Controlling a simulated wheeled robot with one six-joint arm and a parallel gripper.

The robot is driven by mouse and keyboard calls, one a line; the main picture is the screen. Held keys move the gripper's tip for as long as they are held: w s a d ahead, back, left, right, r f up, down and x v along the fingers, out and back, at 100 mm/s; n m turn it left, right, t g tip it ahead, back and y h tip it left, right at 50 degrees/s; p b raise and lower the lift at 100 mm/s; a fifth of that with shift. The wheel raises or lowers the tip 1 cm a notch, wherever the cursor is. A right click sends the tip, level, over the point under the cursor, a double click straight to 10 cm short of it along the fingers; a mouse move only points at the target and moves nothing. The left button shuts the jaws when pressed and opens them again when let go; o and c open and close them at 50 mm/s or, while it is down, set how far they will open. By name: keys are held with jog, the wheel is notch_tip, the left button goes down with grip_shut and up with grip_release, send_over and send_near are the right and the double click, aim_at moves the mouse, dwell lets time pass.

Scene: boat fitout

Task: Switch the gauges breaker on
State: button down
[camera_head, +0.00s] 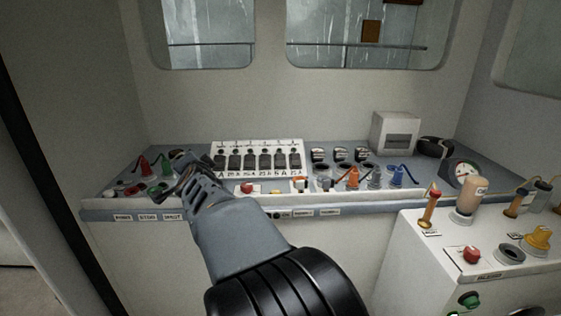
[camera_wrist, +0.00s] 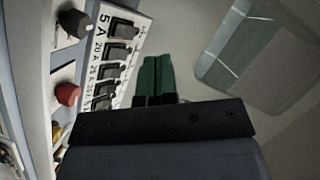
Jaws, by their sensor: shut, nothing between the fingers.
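The breaker panel (camera_head: 258,144) is a white plate with a row of several dark switches, at the middle of the console. In the wrist view the panel (camera_wrist: 137,32) stands at the left, with dark rockers beside ratings such as 5 A and 20 A. Which switch is the gauges breaker cannot be read. My gripper (camera_head: 181,172) is over the console at the panel's left end. In the wrist view its green fingertips (camera_wrist: 155,78) are together and empty, to the right of the switches. Whether they touch a switch cannot be told.
A red knob (camera_wrist: 67,94) and a black knob (camera_wrist: 74,23) stand beside the panel. Red and green parts (camera_head: 146,165) lie left of my gripper. Orange and blue connectors (camera_head: 352,178) and a grey box (camera_head: 395,134) are to the right. A side cabinet (camera_head: 420,262) stands at front right.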

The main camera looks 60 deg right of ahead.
aim_at(281, 163)
jog(key=s+d+m+g+h+b, duration=0.1)
jog(key=s+d+m+g+h, duration=0.3)
jog(key=d, duration=0.6)
jog(key=s+d+m+g+h, duration=0.4)
jog(key=s+d+m+g, duration=0.5)
jog(key=m, duration=0.4)
jog(key=shift+s+d+f+h+b, duration=0.35)
jog(key=shift+s+d, duration=0.25)
jog(key=shift+d, duration=0.65)
jog(key=shift+w+d+f+b, duration=0.25)
jog(key=shift+w+d+f, duration=0.5)
jog(key=shift+d, duration=0.25)
jog(key=shift+w+d+f+b, duration=0.3)
jog(key=shift+w+d+f, duration=0.4)
jog(key=shift+d+f, duration=0.25)
jog(key=shift+w+d+f+b, duration=0.25)
jog(key=shift+w+d+f, duration=0.5)
jog(key=shift+d, duration=0.25)
jog(key=shift+d, duration=0.1)
jog(key=shift+w+d+f, duration=0.15)
jog(key=shift+d+f, duration=0.05)
jog(key=shift+w+d+f, duration=0.2)
jog(key=shift+d+f, duration=0.05)
jog(key=shift+d, duration=0.05)
jog(key=shift+s+a+r, duration=0.1)
